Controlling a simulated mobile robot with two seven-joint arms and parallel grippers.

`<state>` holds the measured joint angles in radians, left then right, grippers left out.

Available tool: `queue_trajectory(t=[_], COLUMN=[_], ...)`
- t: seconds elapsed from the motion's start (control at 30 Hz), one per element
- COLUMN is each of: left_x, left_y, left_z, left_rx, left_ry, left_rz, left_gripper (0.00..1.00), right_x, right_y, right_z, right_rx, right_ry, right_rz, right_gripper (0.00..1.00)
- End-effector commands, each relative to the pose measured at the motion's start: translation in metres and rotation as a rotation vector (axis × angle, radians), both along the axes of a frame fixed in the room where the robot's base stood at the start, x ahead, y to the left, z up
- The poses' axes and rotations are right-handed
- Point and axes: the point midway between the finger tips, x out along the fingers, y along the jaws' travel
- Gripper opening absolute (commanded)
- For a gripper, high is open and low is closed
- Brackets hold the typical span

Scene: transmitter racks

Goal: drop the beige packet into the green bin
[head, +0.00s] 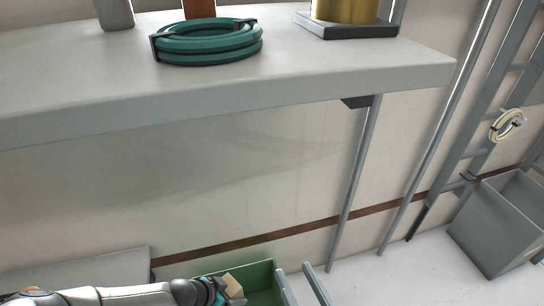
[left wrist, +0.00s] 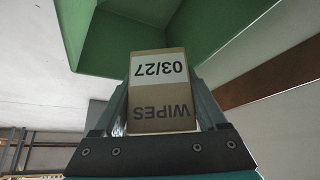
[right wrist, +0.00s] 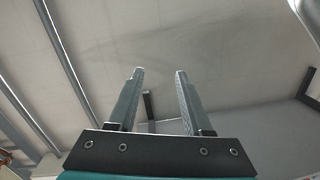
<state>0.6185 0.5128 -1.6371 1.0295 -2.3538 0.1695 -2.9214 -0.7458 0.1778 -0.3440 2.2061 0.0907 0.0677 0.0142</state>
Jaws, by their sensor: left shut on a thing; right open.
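The beige packet (head: 233,284) is in my left gripper (head: 222,290), low in the head view. In the left wrist view the packet (left wrist: 158,92) sits between the two fingers, and its label reads WIPES 03/27 upside down. The green bin (head: 262,275) is at the bottom of the head view, with the packet in front of its inside as seen from there. The green bin's walls (left wrist: 200,28) also show beyond the packet in the left wrist view.
A pale shelf (head: 330,78) crosses the upper head view, bearing a coiled teal hose (head: 207,42) and a brass-coloured cylinder on a dark base (head: 345,27). A grey bin (head: 500,225) stands at the right below a ladder-like rack (head: 470,150).

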Motion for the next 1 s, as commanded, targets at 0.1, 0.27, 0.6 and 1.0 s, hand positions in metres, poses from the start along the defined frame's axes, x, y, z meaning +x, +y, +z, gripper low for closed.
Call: queue_trajectory(t=[0.1,0.27,0.6,1.0], left_x=[0.0,0.0,0.0,-0.004], left_y=[0.0,0.0,0.0,0.004], left_z=[0.0,0.0,0.0,0.01], left_rx=[-0.001,-0.001,0.0,0.0], left_ry=[-0.001,-0.001,0.0,0.001], left_rz=[0.0,0.0,0.0,0.002], left_gripper=[0.18,0.88,1.0,1.0], right_x=[0.0,0.0,0.0,0.009], right_y=[0.0,0.0,0.0,-0.007], right_z=[0.0,0.0,0.0,-0.008], right_rx=[0.0,-0.001,-0.001,-0.086], right_ry=[0.001,0.002,0.003,0.125], right_rz=[0.0,0.0,0.001,0.007], right_gripper=[0.5,0.5,0.5,0.5])
